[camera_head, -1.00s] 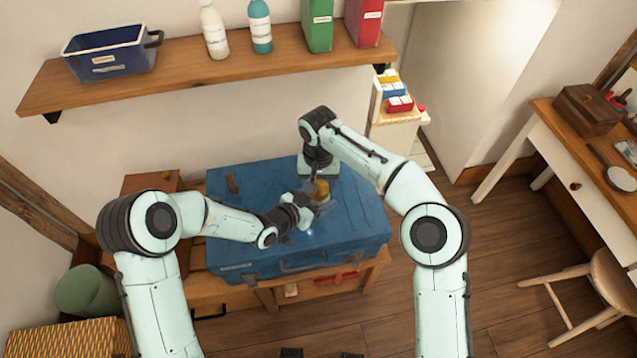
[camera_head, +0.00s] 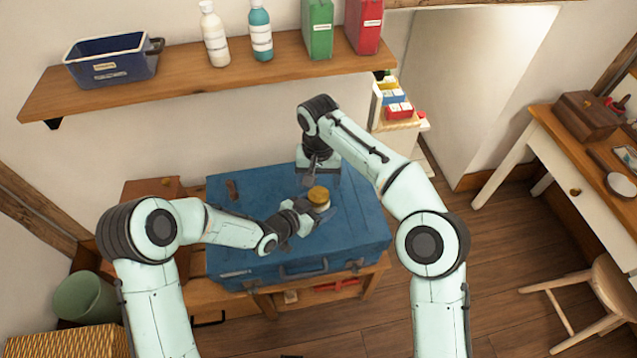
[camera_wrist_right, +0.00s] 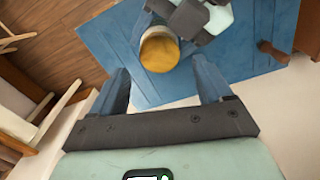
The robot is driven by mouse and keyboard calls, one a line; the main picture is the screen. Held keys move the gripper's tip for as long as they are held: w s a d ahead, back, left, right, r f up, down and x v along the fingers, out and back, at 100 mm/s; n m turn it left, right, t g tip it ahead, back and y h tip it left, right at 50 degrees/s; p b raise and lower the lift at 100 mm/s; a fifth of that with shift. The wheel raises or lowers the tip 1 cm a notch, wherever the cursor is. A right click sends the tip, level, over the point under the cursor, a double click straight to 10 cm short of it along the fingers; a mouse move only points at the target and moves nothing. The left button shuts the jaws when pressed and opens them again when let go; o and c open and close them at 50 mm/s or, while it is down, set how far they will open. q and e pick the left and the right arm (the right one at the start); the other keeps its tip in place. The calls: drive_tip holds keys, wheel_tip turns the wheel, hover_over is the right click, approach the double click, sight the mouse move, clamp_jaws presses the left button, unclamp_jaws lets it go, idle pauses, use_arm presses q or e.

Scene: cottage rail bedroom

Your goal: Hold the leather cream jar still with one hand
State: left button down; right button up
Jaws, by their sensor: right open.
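The leather cream jar (camera_head: 319,194), a pale jar with a golden-brown top, stands on the blue trunk (camera_head: 355,225). It also shows in the right wrist view (camera_wrist_right: 158,52), its golden top facing the camera. My left gripper (camera_head: 306,208) is low at the jar's near left side, at or against it; its fingers are too hidden to tell their opening. It shows beyond the jar in the right wrist view (camera_wrist_right: 188,18). My right gripper (camera_head: 322,176) is above and behind the jar. Its fingers (camera_wrist_right: 162,72) are open and empty, with the jar beyond their gap.
A small brown object (camera_head: 232,189) lies on the trunk's left part. A wall shelf (camera_head: 185,85) above holds a blue bin (camera_head: 110,58), bottles and boxes. A desk (camera_head: 560,150) and stool (camera_head: 600,285) stand at right. The trunk's right part is clear.

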sight(319, 194)
wheel_tip(319, 194, up, 3)
drive_tip(key=m, duration=0.5)
drive_tip(key=shift+m, duration=0.4)
drive_tip(key=shift+f+m, duration=0.1)
drive_tip(key=shift+m, duration=0.2)
wheel_tip(319, 194, down, 8)
drive_tip(key=shift+r, duration=0.25)
drive_tip(key=c, duration=1.1)
drive_tip(key=shift+o, duration=0.2)
drive_tip(key=n, duration=0.6)
drive_tip(key=shift+n, duration=0.3)
